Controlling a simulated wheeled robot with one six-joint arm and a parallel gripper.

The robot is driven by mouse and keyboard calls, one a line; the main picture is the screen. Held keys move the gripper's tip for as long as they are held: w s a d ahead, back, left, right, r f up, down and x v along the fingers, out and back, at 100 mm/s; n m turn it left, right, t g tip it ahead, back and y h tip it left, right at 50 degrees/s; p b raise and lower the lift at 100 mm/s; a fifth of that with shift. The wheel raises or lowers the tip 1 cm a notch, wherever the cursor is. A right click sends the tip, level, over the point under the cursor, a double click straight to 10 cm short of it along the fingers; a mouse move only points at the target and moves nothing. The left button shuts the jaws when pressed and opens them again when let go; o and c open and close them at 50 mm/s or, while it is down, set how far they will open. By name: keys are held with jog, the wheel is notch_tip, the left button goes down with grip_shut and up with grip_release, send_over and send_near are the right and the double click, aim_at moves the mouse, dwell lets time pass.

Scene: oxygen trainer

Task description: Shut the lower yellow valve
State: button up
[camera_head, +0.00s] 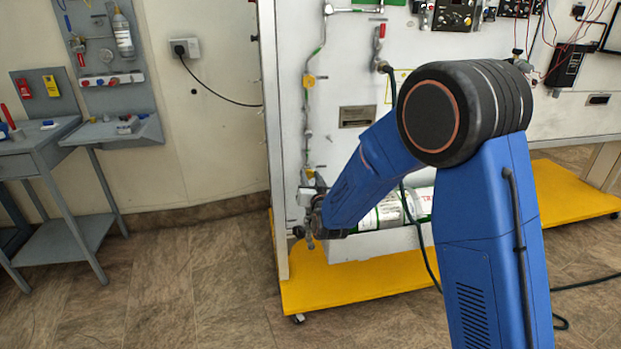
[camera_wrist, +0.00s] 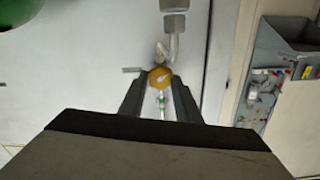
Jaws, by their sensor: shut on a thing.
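The lower yellow valve (camera_wrist: 160,77) shows in the wrist view as a small yellow disc with a pale lever on its face. It sits between the tips of the two dark fingers of my gripper (camera_wrist: 158,84), which is shut on it. In the head view, a bit of the lower yellow valve (camera_head: 309,173) shows just above my gripper (camera_head: 311,190), low on the left part of the white panel. The upper yellow valve (camera_head: 308,81) is on the same pipe, well above. My gripper hides much of the pipe's lower end in the head view.
The white panel (camera_head: 343,68) stands on a yellow base (camera_head: 345,286). A green and white cylinder (camera_head: 392,209) lies low, close to my forearm. A grey workbench (camera_head: 50,153) stands at the left. The floor between bench and panel is clear.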

jog(key=m, duration=0.6)
jog(key=shift+d+f+m, duration=0.1)
jog(key=shift+d+m, duration=0.05)
jog(key=shift+m, duration=0.15)
jog(key=m, duration=0.5)
jog(key=shift+f, duration=0.1)
jog(key=shift+m, duration=0.4)
jog(key=o, duration=1.1)
jog(key=shift+c, duration=0.2)
jog(key=shift+s+d, duration=0.1)
jog(key=v, duration=1.7)
jog(key=shift+s, duration=0.1)
